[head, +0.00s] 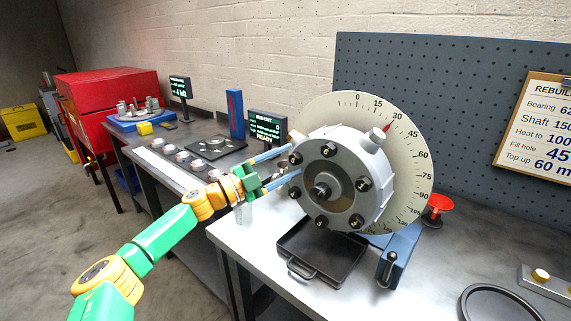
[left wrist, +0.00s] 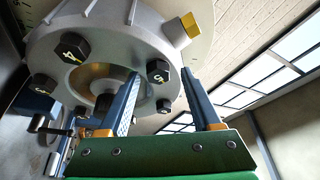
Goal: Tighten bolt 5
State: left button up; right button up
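The grey round housing (head: 335,158) stands on the right bench with a ring of dark hex bolts on its face. The bolt on its left (head: 296,158) looks like bolt 5; in the left wrist view its number (left wrist: 158,70) is small but reads as 5. Bolt 4 (left wrist: 72,47) is beside it. My left gripper (head: 294,163) is open, its two blue fingers pointing at the housing's left side. In the left wrist view the fingertips (left wrist: 159,73) lie on either side of bolt 5; I cannot tell whether they touch it. My right gripper is not in view.
A pale dial (head: 415,130) stands behind the housing, and a black tray (head: 322,255) lies below it. A small screen (head: 267,127) stands behind my fingers.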

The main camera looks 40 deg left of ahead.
pick_arm(q)
jog(key=shift+f, duration=0.1)
jog(key=shift+s+a+f, duration=0.1)
jog(key=shift+s+f, duration=0.05)
jog(key=shift+s, duration=0.05)
jog(key=b+v, duration=0.4)
jog(key=v, duration=0.2)
jog(key=shift+s+b, duration=0.2)
jog(key=shift+b, duration=0.1)
jog(key=shift+a, duration=0.1)
